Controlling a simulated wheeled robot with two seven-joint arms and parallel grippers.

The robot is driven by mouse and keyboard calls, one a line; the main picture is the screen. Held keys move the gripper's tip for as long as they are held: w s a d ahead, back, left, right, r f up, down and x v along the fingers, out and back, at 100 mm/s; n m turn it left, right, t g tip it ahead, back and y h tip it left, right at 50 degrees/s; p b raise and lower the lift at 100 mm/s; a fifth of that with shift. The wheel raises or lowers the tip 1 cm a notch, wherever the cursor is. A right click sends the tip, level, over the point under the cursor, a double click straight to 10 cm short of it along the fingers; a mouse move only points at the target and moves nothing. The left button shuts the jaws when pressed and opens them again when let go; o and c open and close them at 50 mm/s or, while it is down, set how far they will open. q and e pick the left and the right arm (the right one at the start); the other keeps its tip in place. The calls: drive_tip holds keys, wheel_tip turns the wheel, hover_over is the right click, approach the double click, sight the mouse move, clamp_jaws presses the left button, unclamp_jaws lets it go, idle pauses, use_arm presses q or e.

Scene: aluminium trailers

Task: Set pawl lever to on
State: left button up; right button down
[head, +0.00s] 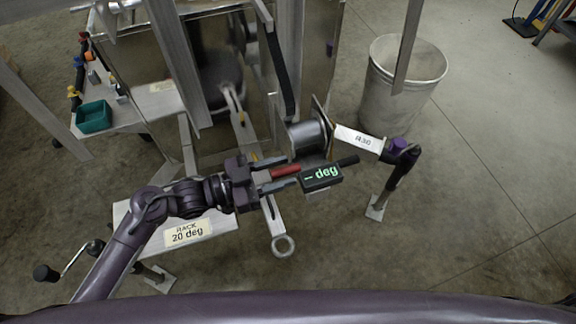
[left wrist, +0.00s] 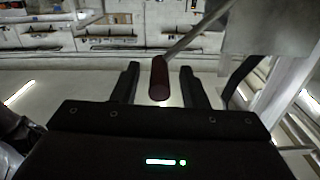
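The lever with a red grip (head: 286,171) shows beside the winch drum (head: 306,136) in the head view. I take this to be the pawl lever. In the left wrist view the red grip (left wrist: 159,79) ends a thin grey rod that runs to the upper right. My left gripper (head: 291,171) is open, with one finger on each side of the red grip. In the left wrist view (left wrist: 160,84) gaps show between the grip and both fingers. No on or off marking can be read. My right gripper is not in view.
A display reading "-- deg" (head: 321,177) sits close to the fingertips, with a black handle (head: 347,160) beside it. A plate labelled A36 (head: 359,140) is to the right. A metal bin (head: 405,75) stands behind. Open floor lies at the right.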

use_arm(q)
drive_tip(key=shift+x, duration=0.85)
drive_tip(key=shift+d, duration=0.1)
drive_tip(key=c, duration=0.4)
clamp_jaws()
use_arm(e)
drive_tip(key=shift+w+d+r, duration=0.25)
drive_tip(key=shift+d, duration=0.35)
